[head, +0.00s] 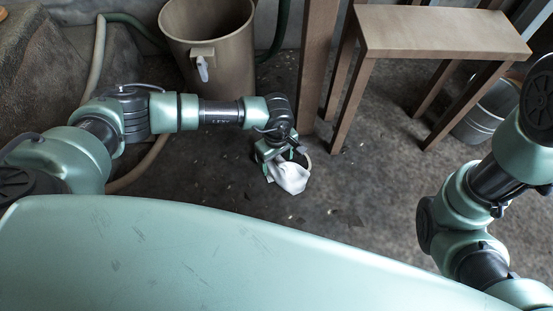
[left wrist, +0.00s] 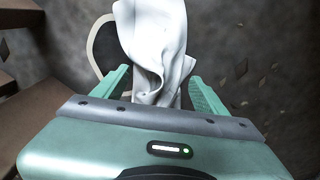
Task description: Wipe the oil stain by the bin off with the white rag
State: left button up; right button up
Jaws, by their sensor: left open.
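The white rag (head: 291,178) is bunched up just below my left gripper (head: 280,153), near floor level in the head view. In the left wrist view the rag (left wrist: 156,45) stands between the two spread fingers of my left gripper (left wrist: 161,88), which is open. Whether the fingers touch the cloth cannot be told. A tan bin (head: 208,50) stands at the upper left, behind my left forearm. I cannot make out a clear oil stain on the dark, mottled floor. My right arm shows at the right edge; its gripper is out of view.
A pale round rim (left wrist: 97,44) shows beside the rag. A brown wooden bench (head: 440,32) stands at the back right, with a metal bucket (head: 488,108) beside it. A hose (head: 98,60) runs along the left. Floor between the bench and my front is mostly clear.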

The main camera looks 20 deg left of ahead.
pick_arm(q)
jog(key=shift+f, duration=0.15)
jog(key=shift+f+b, duration=0.9)
jog(key=shift+f, duration=0.2)
jog(key=shift+r, duration=0.1)
jog(key=shift+c, duration=0.8)
grip_shut()
